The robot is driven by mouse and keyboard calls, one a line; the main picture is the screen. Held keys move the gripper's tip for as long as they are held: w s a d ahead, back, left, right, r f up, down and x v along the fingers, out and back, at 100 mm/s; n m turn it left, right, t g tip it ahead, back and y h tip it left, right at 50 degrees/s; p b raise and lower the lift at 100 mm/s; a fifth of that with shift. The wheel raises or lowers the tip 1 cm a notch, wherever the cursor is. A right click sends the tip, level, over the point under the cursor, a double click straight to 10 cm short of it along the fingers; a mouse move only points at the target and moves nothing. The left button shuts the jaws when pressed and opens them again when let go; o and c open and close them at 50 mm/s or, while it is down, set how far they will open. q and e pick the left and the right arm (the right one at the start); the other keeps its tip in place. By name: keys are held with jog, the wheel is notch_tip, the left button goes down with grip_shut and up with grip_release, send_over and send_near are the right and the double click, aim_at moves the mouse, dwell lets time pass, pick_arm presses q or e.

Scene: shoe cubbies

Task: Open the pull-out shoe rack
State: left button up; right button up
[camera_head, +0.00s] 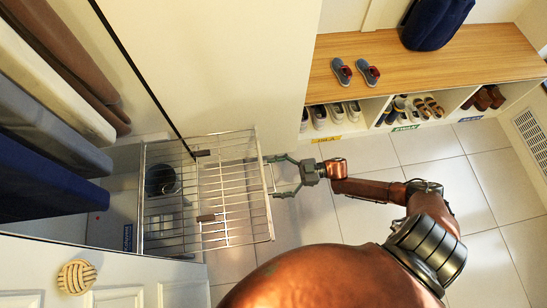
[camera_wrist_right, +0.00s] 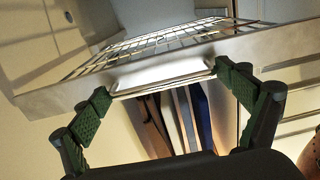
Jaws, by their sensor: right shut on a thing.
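The pull-out shoe rack (camera_head: 232,190) is a wire basket at the left in the head view. It extends from the cabinet, with its front end out over the floor. In the right wrist view, its wire bottom and pale front rail (camera_wrist_right: 250,42) cross the picture. My right gripper (camera_head: 273,177) is at the rack's front edge. In the right wrist view, its green finger pads (camera_wrist_right: 163,82) are at the two ends of a white handle (camera_wrist_right: 163,74), shut on it. My left gripper is not in view.
Clothes (camera_head: 40,130) hang in the cabinet at the left. A dark round item (camera_head: 161,180) shows at the rack's inner end. A wooden-topped shoe bench (camera_head: 440,70) with shoes stands at the back right. The tiled floor (camera_head: 355,225) is open around my arm.

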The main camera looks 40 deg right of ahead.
jog(key=shift+s, duration=0.1)
jog(key=o, duration=1.3)
jog(key=shift+c, duration=0.2)
jog(key=shift+o, duration=0.6)
jog(key=v, duration=1.2)
